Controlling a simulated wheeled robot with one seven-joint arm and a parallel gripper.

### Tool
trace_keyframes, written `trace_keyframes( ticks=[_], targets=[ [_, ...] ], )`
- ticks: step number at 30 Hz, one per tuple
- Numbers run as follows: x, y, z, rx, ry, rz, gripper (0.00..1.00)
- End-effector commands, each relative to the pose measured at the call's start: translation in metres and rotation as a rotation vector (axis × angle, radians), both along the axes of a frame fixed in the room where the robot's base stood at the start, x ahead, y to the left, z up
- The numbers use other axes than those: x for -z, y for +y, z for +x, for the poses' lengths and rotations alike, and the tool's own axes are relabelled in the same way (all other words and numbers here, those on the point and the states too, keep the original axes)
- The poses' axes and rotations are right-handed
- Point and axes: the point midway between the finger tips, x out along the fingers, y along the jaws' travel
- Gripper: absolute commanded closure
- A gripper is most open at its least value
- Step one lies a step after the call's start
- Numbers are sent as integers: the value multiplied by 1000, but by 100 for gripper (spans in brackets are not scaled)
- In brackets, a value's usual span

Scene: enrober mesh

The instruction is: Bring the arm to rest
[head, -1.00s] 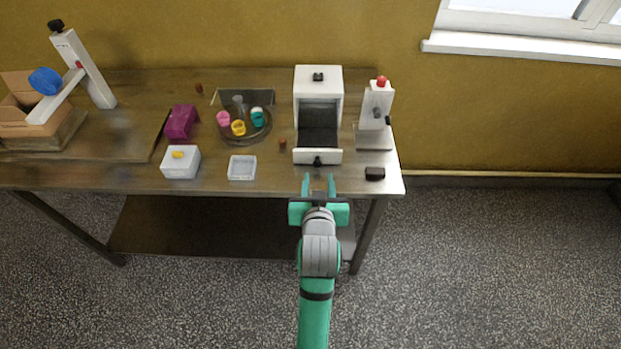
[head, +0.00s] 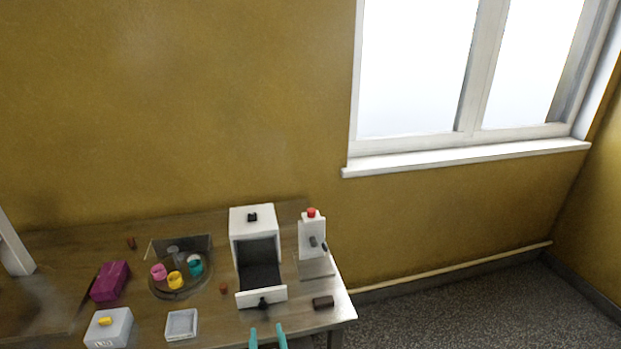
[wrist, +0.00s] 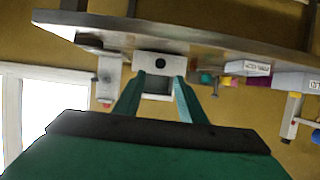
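My gripper (head: 267,328) shows only by its two green fingertips at the bottom edge of the head view, just in front of the white machine (head: 252,222). The rest of my arm is below the picture. In the wrist view the two green fingers (wrist: 157,88) stand apart with nothing between them. The white machine's front (wrist: 160,64) is seen beyond them. The gripper is clear of the machine, as far as I can tell.
The wooden table (head: 215,325) carries a purple block (head: 110,281), a lidded white box (head: 108,328), a white tray (head: 182,324), a round dish with coloured cups (head: 175,281), a red-topped stand (head: 312,240) and a dark block (head: 323,302). Floor (head: 450,310) is free at right.

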Motion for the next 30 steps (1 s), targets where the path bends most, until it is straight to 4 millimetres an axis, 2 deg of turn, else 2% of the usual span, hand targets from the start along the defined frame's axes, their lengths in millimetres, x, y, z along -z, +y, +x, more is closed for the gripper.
trace_keyframes(
  ticks=[5,9,15,22,30],
  targets=[
    [30,-17,-21,34,-1,7,63],
    [57,-35,-46,71,-13,15,63],
    [87,-58,-89,121,-36,24,63],
    [110,-83,-147,173,-61,27,63],
    [119,-105,-220,226,-93,25,63]
  ],
)
